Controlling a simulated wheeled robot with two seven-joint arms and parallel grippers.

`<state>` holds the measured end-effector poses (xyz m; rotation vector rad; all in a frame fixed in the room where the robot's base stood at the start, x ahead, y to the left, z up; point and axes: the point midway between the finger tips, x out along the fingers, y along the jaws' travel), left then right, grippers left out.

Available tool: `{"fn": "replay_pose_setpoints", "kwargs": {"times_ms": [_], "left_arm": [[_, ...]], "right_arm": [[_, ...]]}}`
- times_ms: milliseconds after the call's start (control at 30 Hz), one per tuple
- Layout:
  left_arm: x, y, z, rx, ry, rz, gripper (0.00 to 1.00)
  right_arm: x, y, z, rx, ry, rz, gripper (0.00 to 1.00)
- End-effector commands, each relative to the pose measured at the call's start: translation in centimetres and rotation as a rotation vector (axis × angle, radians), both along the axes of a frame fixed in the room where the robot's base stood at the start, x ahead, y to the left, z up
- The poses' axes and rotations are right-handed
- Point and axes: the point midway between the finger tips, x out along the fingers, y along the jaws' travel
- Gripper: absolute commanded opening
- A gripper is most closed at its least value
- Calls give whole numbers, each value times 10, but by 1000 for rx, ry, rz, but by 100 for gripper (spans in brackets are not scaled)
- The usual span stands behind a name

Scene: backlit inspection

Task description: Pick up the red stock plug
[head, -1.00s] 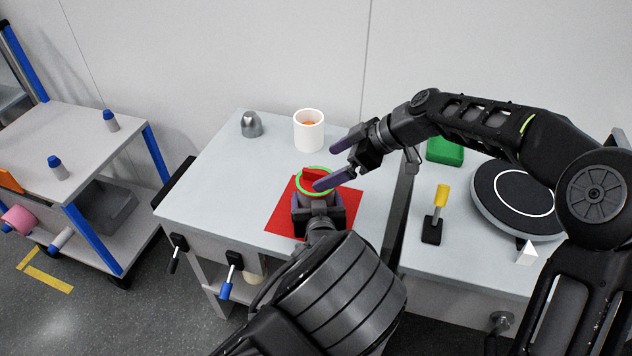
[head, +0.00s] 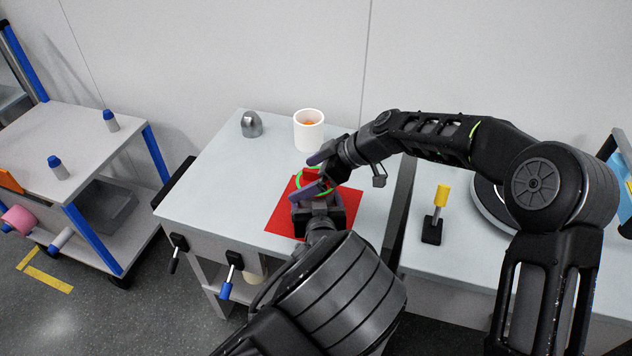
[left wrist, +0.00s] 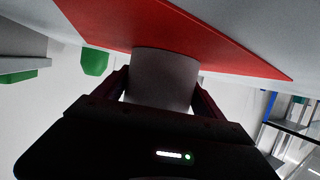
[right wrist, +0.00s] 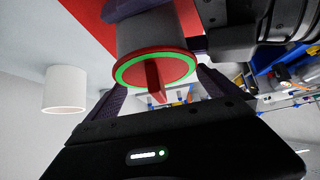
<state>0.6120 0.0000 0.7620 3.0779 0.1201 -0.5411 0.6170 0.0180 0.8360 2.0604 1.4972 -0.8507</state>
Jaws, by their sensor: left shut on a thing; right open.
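The red stock plug (head: 310,175) shows as an upright red fin inside a green ring, on top of a grey cylinder. In the right wrist view its red fin (right wrist: 155,80) and red face sit inside the green ring, on the grey cylinder (right wrist: 150,38). My left gripper (head: 313,205) is shut on the grey cylinder, which it also grips in the left wrist view (left wrist: 165,78), above the red mat (head: 283,222). My right gripper (head: 316,174) is open, its fingers on either side of the plug's top; I cannot tell whether they touch it.
A white cup (head: 308,135) with something orange inside and a silver domed part (head: 251,124) stand at the table's back. A yellow-topped stand (head: 437,210) and a round turntable (head: 488,205) are to the right. The table's left side is clear.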

Motion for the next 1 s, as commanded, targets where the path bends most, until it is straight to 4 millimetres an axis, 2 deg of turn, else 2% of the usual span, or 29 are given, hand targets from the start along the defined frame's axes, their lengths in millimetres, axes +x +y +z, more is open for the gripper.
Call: {"fn": "replay_pose_setpoints", "kwargs": {"times_ms": [33, 633, 1000], "left_arm": [[-2, 1, -5, 1, 11, 0, 33], [-3, 1, -5, 2, 12, 0, 33], [-3, 1, -6, 2, 13, 0, 33]], "right_arm": [[1, 2, -3, 0, 0, 0, 100], [1, 2, -3, 0, 1, -1, 100], [1, 2, -3, 0, 1, -1, 70]]}}
